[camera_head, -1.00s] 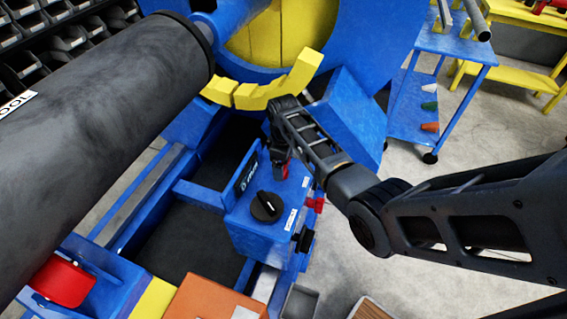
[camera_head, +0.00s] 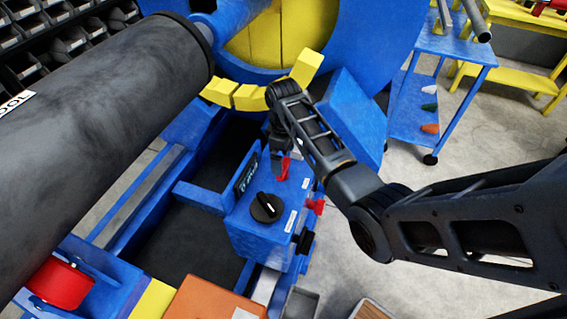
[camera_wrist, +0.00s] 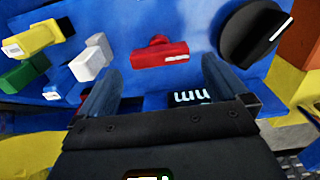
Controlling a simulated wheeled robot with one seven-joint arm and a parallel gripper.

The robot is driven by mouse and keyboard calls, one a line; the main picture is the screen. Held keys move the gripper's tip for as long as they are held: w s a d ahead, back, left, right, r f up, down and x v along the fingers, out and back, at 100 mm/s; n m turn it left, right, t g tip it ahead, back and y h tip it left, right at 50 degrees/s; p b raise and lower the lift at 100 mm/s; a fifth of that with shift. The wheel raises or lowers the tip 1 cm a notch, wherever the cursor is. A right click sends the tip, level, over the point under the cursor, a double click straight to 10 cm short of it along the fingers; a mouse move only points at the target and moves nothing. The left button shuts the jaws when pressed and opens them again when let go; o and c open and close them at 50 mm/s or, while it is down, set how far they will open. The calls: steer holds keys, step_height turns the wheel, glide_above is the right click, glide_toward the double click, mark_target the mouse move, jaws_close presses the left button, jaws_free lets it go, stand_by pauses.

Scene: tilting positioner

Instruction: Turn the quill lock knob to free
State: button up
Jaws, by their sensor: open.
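A round black knob (camera_head: 266,207) with a white pointer line sits on top of the blue box. It also shows at the upper right of the wrist view (camera_wrist: 254,34). A red T-shaped knob (camera_wrist: 160,53) with a white mark stands on the same box, ahead of and between my fingers; it shows below my gripper in the head view (camera_head: 285,169). I cannot tell for certain which one is the quill lock knob. My gripper (camera_wrist: 159,72) is open and empty, with a finger on either side of the red knob's line. Contact cannot be judged.
Yellow (camera_wrist: 32,40), green (camera_wrist: 22,74) and white (camera_wrist: 92,58) handles stand left of the fingers in the wrist view. A lettered plate (camera_head: 247,172) rises at the box's edge. A large dark cylinder (camera_head: 110,110) fills the left, and a blue cart (camera_head: 445,45) stands behind right.

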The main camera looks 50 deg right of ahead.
steer(key=shift+r, duration=1.45)
